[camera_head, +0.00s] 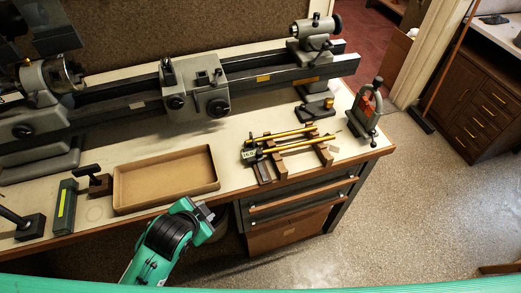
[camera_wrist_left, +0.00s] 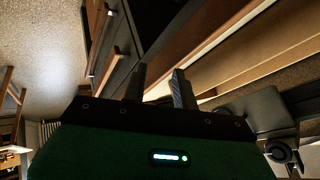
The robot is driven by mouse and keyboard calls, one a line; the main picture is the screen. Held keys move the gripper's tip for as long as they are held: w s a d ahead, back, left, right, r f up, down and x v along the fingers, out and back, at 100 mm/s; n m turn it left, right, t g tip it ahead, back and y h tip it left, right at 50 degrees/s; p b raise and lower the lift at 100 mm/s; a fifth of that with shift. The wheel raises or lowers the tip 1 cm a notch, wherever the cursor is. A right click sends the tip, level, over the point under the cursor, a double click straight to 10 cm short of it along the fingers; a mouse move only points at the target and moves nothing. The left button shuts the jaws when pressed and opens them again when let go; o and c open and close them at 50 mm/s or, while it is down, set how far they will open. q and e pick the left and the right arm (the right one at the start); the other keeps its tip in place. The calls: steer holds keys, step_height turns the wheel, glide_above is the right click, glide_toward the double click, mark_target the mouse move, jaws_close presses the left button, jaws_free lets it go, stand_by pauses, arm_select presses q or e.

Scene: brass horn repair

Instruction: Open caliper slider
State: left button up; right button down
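A small pale display-like block (camera_head: 249,154) with dark marks sits at the left end of the brass tubes on the bench; it may be the caliper, but it is too small to tell, and its slider cannot be made out. My left gripper (camera_head: 213,217) is in front of the bench's front edge, below and to the left of that block and apart from it. In the left wrist view its two dark fingers (camera_wrist_left: 159,86) stand apart with nothing between them. My right gripper is not in view.
Brass tubes (camera_head: 297,134) rest on wooden supports near the bench's right front. A shallow brown tray (camera_head: 166,202) lies left of them. A grey lathe (camera_head: 205,88) runs along the back. A clamp-like tool (camera_head: 366,106) stands at the right edge. Drawers (camera_head: 300,201) are below.

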mark_target(256, 153)
arm_select(q)
steer(key=w+d+r+m+t+h, duration=0.25)
steer(key=w+d+r+m, duration=0.2)
steer(key=m, duration=0.65)
steer(key=w+d+r+m+t+h, duration=0.1)
steer(key=w+d+r+m+h, duration=0.35)
steer(key=m, duration=0.65)
steer(key=a+f+m+g+h, duration=0.15)
steer(key=a+m, duration=0.35)
steer(key=m, duration=0.8)
steer(key=shift+g, duration=0.4)
steer(key=p+x, duration=0.2)
steer(key=x, duration=1.1)
steer(key=shift+w+d, duration=0.1)
steer(key=shift+w, duration=0.1)
jaws_close()
